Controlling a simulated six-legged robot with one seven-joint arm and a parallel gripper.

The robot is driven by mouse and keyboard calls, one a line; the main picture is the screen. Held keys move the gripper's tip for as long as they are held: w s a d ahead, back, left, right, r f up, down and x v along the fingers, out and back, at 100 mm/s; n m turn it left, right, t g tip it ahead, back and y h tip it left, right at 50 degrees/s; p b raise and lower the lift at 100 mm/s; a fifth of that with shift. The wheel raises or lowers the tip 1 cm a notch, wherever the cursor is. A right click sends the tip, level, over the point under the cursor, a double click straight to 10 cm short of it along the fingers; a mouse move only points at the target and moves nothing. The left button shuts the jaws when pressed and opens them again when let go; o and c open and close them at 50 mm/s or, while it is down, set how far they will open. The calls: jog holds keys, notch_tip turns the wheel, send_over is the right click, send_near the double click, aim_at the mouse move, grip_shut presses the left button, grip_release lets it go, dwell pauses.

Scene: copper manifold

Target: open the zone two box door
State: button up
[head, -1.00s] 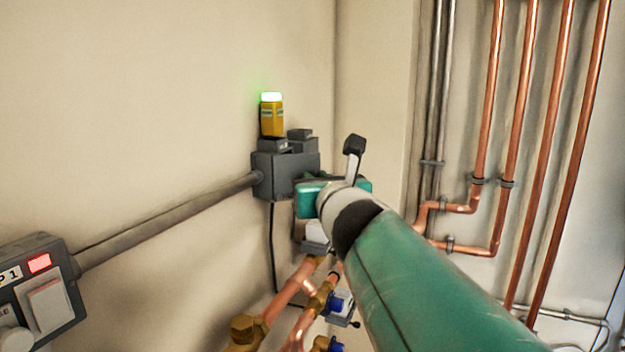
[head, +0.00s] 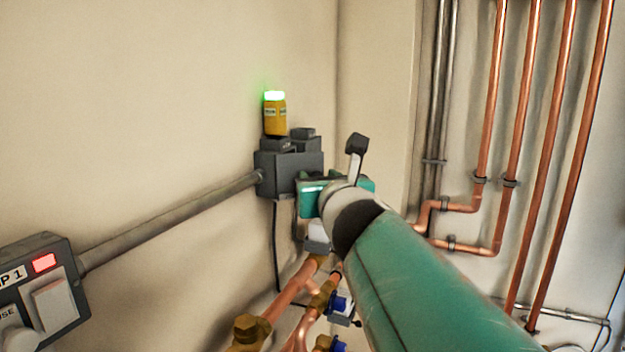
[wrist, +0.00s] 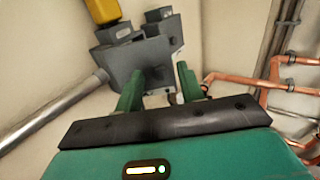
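A dark grey box (head: 290,172) is fixed to the wall near the corner, with a yellow unit (head: 275,115) lit green on top. I see no label reading zone two, so I cannot tell for sure that it is the task's box. In the wrist view the grey box (wrist: 150,52) lies just ahead of my gripper (wrist: 158,86). The two green fingers stand apart with nothing visible between them. They overlap the box's lower part in the picture; contact cannot be told.
A grey conduit (head: 170,222) runs from the box to a switch panel (head: 40,290) with a red light at lower left. Copper pipes with brass fittings (head: 250,328) and blue-capped parts (head: 338,302) lie below. Tall copper pipes (head: 520,130) line the right wall.

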jog(key=v, duration=1.3)
jog(key=shift+s, duration=0.4)
jog(key=shift+d, duration=0.1)
